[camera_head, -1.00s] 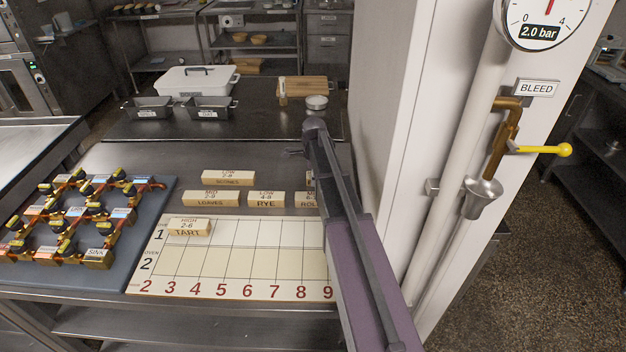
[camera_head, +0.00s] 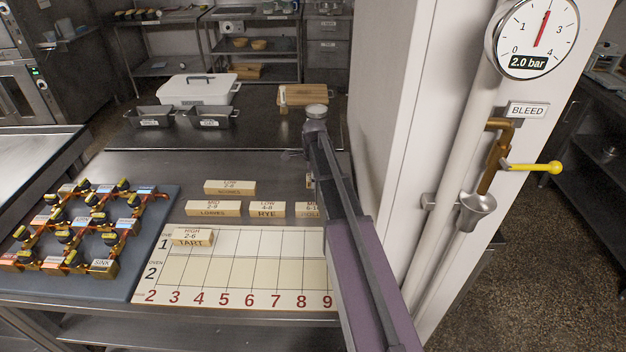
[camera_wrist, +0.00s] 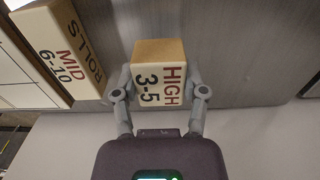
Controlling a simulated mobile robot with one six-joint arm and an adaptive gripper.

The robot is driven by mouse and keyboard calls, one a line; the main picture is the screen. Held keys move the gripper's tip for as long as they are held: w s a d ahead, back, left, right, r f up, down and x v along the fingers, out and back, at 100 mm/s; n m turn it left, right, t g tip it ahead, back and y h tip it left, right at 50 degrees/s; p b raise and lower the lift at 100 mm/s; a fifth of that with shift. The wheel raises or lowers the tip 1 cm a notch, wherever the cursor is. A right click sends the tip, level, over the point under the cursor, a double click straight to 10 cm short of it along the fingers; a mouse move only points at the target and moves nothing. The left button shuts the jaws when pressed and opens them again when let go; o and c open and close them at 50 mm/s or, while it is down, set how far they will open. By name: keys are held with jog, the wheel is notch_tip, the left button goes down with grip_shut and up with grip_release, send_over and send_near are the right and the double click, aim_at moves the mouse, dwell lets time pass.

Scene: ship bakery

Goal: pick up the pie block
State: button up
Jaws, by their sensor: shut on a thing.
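A light wooden block marked HIGH 3-5 (camera_wrist: 160,78) sits between the two grey fingers of my gripper (camera_wrist: 160,90) in the wrist view. The fingers touch it on both sides, so my gripper is shut on it. Its name side does not show, so I cannot read PIE on it. I cannot tell whether it is clear of the steel counter.
The ROLLS block (camera_wrist: 65,48) lies close to the held block. Blocks for LOAVES (camera_head: 213,208), RYE (camera_head: 267,209) and SCONES (camera_head: 230,187) stand behind the numbered board (camera_head: 236,297). The TART block (camera_head: 193,238) is on the board. A white wall (camera_head: 385,110) rises right of my arm.

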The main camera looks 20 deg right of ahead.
jog(key=s, duration=0.5)
jog(key=s+a+r, duration=0.1)
jog(key=s, duration=0.4)
jog(key=s+a+p, duration=0.1)
jog(key=s, duration=0.4)
jog(key=shift+s+a+r, duration=0.15)
jog(key=shift+s+r, duration=0.05)
jog(key=shift+s, duration=0.2)
